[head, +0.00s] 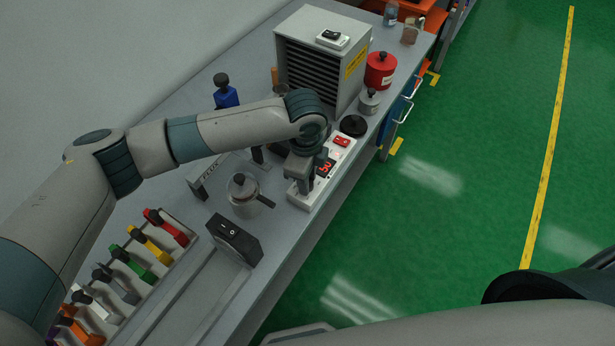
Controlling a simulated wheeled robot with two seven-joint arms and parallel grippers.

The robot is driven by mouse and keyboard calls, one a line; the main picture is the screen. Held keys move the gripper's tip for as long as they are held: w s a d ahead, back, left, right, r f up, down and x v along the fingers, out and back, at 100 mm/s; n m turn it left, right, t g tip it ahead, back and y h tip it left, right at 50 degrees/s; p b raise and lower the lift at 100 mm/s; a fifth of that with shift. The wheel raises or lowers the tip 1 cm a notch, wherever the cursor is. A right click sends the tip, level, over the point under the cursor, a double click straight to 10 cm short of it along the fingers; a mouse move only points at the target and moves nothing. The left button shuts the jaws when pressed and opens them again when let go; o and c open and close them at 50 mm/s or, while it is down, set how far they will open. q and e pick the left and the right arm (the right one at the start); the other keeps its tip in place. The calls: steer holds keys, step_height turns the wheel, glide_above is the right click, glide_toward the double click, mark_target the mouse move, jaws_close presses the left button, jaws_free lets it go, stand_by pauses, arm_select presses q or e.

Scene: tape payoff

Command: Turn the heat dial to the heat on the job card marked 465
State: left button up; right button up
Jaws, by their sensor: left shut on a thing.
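A white control box (302,201) lies near the front edge of the bench. It has a red lit display (325,168) that seems to read 50, and a red switch (342,141). My left gripper (301,181) points down onto the box beside the display. It is shut on what appears to be the heat dial, which the fingers and wrist mostly hide. I cannot make out a job card marked 465. My right gripper is out of view; only part of my right arm shows at the lower right.
A grey louvred cabinet (310,62) stands behind, with a red canister (380,70) and a small metal pot (369,101) beside it. A glass jar (243,190), a black switch box (234,240) and a rack of coloured handles (150,250) are nearer. The green floor is clear.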

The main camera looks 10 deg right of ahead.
arm_select(q)
steer(key=m, duration=0.4)
steer(key=shift+m+b, duration=0.3)
steer(key=m+b, duration=0.1)
steer(key=m, duration=0.4)
steer(key=shift+w+a, duration=0.1)
steer(key=o, duration=1)
steer(key=shift+o, duration=0.2)
steer(key=shift+r, duration=0.15)
step_height(320, 180, up, 17)
steer(key=a+b, duration=0.1)
steer(key=b, duration=0.4)
